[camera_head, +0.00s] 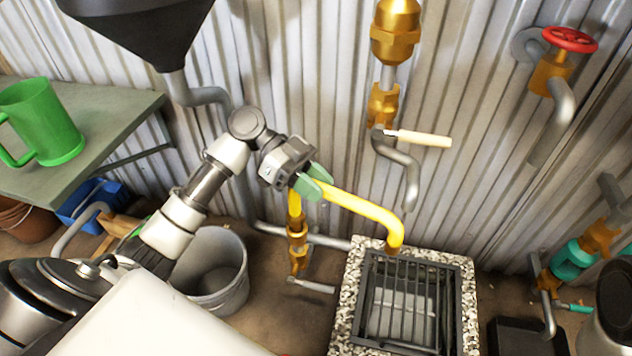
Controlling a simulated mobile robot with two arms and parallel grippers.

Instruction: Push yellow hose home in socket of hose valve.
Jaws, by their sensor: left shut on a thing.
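The yellow hose (352,201) arches from the hose valve to the right and bends down over the drain grate. My left gripper (313,183), with green fingers, is shut on the hose near its left bend. Below the fingers, the hose's short left leg points down at the top of the brass hose valve (297,240). The hose end and the valve's socket look in line and touching, but I cannot tell how deep the end sits. The valve has a pale lever (312,286) at its bottom. My right gripper is not in view.
The drain grate (405,300) has a speckled stone rim. A grey bucket (215,275) stands left of the valve. A bench (95,160) holds a green jug (42,120). Above are a brass valve with a cream lever (425,138) and a red handwheel (570,40).

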